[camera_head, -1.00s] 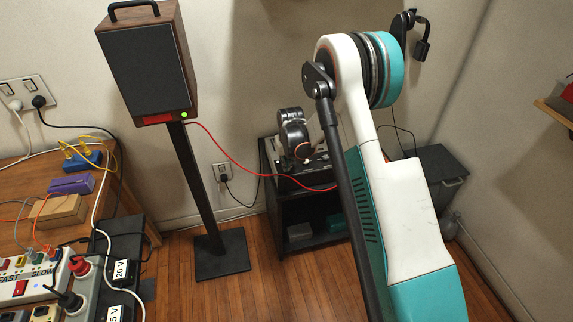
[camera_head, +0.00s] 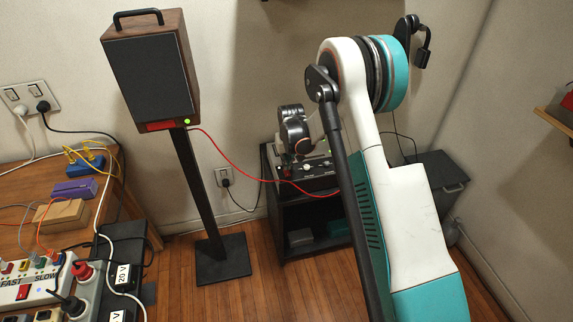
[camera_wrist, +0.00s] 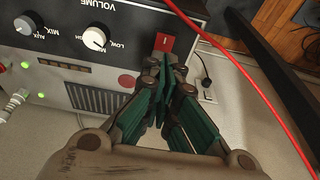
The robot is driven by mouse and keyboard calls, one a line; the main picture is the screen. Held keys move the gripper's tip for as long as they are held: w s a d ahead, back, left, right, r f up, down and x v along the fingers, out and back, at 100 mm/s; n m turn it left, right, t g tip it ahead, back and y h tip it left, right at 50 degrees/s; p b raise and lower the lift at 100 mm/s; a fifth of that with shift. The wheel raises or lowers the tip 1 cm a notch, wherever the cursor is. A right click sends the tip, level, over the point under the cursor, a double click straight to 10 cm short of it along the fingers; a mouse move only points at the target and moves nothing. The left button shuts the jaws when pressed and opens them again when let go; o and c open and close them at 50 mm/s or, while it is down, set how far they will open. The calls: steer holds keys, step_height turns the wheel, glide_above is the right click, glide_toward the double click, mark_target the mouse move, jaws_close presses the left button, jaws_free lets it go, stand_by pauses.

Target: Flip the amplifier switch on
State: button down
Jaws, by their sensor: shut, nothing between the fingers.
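In the head view the amplifier (camera_head: 318,172) stands on a black cabinet (camera_head: 290,232), partly hidden by my arm. The fingertips cannot be made out there.
A red cable (camera_head: 235,165) runs from the speaker (camera_head: 152,75) to the amplifier and passes close beside my gripper in the wrist view. The speaker stands on a black post left of the cabinet. A cluttered wooden table (camera_head: 15,178) is at the left.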

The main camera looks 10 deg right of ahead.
steer(key=s+p+v, duration=0.2)
steer(key=p+v, duration=0.1)
steer(key=v, duration=0.8)
steer(key=shift+s+f, duration=0.15)
steer(key=shift+f, duration=0.1)
steer(key=s+r+t, duration=0.1)
steer(key=s+r, duration=0.7)
steer(key=r, duration=0.3)
steer(key=s+r+t, duration=0.1)
steer(key=s+r, duration=0.7)
steer(key=r, duration=0.2)
steer(key=s+r+t, duration=0.2)
steer(key=s+r, duration=0.1)
steer(key=s, duration=1.7)
steer(key=shift+s+t, duration=0.15)
steer(key=shift+t, duration=0.15)
